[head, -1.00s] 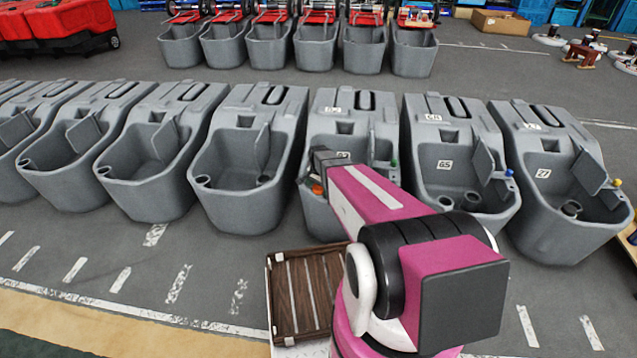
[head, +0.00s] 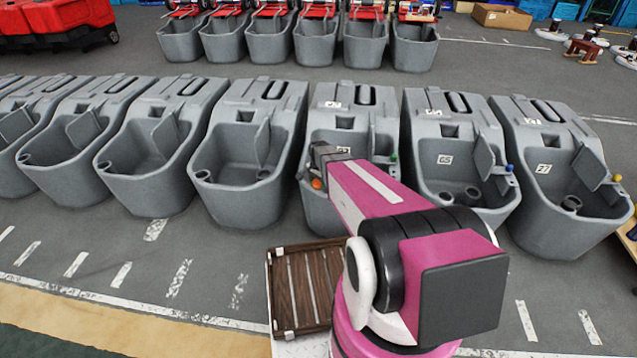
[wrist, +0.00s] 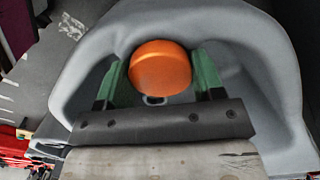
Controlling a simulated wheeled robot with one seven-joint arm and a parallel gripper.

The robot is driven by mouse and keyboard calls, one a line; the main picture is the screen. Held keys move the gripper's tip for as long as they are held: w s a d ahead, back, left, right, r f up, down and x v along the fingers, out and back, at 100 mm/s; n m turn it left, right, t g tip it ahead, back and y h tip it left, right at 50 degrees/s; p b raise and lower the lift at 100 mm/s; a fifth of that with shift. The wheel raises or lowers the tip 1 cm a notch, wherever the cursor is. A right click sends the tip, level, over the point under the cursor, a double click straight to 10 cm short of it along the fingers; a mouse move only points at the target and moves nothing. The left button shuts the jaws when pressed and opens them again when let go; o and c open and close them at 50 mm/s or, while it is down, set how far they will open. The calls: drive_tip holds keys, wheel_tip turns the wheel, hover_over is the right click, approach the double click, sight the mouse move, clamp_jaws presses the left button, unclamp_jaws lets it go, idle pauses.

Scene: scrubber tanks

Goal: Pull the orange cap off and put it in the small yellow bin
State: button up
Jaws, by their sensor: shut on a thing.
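The orange cap (wrist: 160,68) sits between the two green fingers of my gripper (wrist: 160,75) in the wrist view, and the gripper is shut on it. The cap is over the hollow of a grey tank (wrist: 238,25). In the head view the cap (head: 317,184) shows as a small orange spot at the left side of that tank (head: 318,215), beside the end of my arm. My arm hides much of this tank. I cannot tell whether the cap still touches its seat. I cannot make out the small yellow bin in either view.
Similar grey tanks stand close on both sides, the left one (head: 240,195) and the right one (head: 455,190). A green knob (head: 393,158) shows on the tank beside my arm. A brown slatted tray (head: 300,290) lies in front. Open floor (head: 130,240) is at the left.

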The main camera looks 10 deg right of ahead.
sight(319, 182)
drive_tip(key=shift+r, duration=1.05)
idle(0.9)
drive_tip(key=shift+r, duration=2.95)
drive_tip(key=shift+r, duration=0.1)
